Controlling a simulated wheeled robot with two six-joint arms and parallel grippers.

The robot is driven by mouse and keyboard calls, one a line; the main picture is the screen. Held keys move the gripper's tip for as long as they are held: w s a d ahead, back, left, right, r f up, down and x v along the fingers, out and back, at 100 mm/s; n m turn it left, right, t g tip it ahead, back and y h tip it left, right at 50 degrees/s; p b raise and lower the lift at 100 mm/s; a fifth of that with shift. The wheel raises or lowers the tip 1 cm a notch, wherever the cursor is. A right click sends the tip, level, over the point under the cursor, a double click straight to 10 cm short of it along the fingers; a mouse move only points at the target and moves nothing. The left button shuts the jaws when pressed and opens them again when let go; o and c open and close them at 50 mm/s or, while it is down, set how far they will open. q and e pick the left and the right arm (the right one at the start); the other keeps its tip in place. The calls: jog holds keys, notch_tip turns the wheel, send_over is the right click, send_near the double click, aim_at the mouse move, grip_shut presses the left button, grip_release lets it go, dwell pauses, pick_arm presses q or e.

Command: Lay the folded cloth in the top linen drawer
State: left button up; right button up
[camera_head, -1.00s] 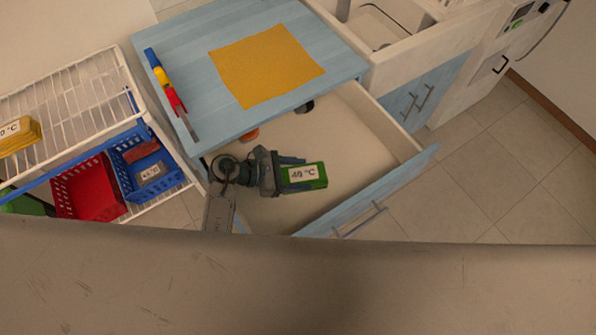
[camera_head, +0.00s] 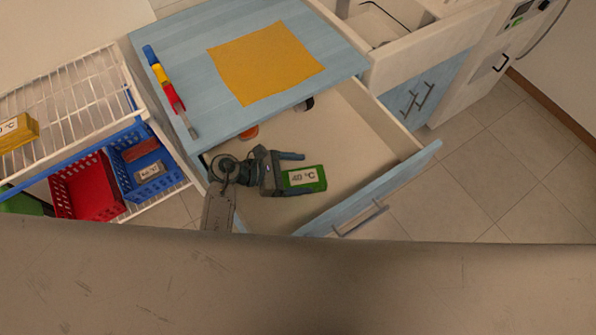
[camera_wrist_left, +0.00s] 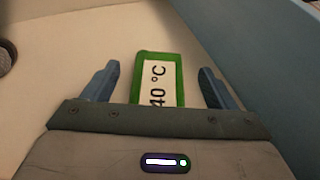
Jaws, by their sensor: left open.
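The folded cloth seems to be the green folded piece (camera_head: 304,180) with a white "40 °C" label, lying in the pulled-out drawer (camera_head: 345,130) under the blue counter. It also shows in the left wrist view (camera_wrist_left: 158,78). My left gripper (camera_head: 288,172) is open over the drawer. In the left wrist view its two fingers (camera_wrist_left: 158,70) stand apart, one on each side of the cloth with gaps to both. The near end of the cloth is hidden by the gripper body. My right gripper is not in view.
An orange cloth (camera_head: 266,62) and a red-yellow-blue tool (camera_head: 171,91) lie on the counter. A white wire rack (camera_head: 66,92) with a red basket (camera_head: 88,190) and a blue basket (camera_head: 130,178) stands left. The drawer's right part is clear. Small round items show under the counter edge.

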pick_arm(q)
jog(key=shift+s+r+p, duration=0.1)
jog(key=shift+r+p, duration=0.15)
jog(key=shift+p, duration=0.1)
jog(key=shift+a+r, duration=0.1)
jog(key=shift+a, duration=0.2)
jog(key=b+v, duration=0.2)
jog(key=v, duration=0.5)
jog(key=shift+r, duration=0.2)
